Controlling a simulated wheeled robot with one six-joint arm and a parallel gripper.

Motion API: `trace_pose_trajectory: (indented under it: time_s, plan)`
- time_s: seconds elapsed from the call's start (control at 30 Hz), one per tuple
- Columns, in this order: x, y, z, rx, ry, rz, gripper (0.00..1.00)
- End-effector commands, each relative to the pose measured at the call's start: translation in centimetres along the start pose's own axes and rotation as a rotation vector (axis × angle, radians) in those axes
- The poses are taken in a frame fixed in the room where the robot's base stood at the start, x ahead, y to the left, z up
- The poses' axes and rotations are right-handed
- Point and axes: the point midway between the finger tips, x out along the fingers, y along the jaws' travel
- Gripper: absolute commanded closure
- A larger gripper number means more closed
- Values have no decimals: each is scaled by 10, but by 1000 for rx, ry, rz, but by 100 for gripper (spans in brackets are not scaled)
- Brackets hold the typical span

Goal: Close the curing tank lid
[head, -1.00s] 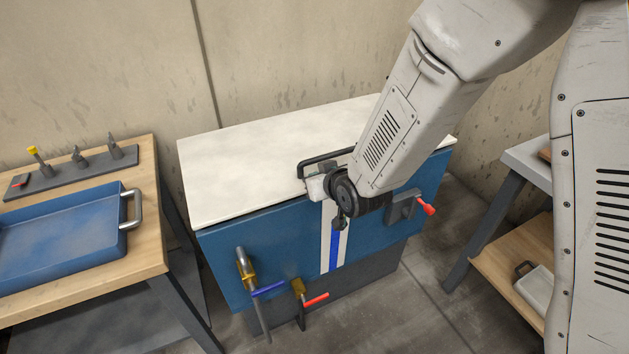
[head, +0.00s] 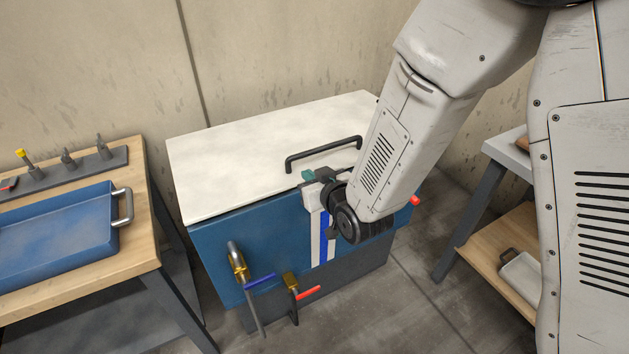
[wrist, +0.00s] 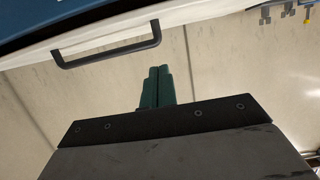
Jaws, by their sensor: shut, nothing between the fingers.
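The curing tank (head: 225,262) is a blue box with a white lid (head: 240,150) lying flat across its top. A thin dark line shows under the lid's front edge. The black bar handle (head: 322,152) stands on the lid near the front edge. My gripper (head: 308,175), with teal fingers, is at the lid's front edge, just in front of the handle and apart from it. In the wrist view, the fingers (wrist: 157,88) are together and empty, with the handle (wrist: 110,55) above and to their left. My forearm hides the lid's right front corner.
A brass tap with a blue lever (head: 240,265) and one with a red lever (head: 292,285) stick out from the tank's front. A wooden table with a blue tray (head: 60,240) stands close on the left. A shelved bench (head: 500,245) stands right. Open floor lies in front.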

Motion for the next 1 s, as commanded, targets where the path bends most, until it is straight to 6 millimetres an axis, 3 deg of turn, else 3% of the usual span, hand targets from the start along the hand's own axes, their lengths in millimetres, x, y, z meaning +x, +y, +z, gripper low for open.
trace_pose_trajectory:
  time_s: [0.33, 0.6, 1.0]
  plan:
    - [73, 3, 4, 1, -3, 4, 100]
    - [78, 4, 35, 2, -2, 4, 100]
    - [78, 4, 39, 2, -1, 4, 100]
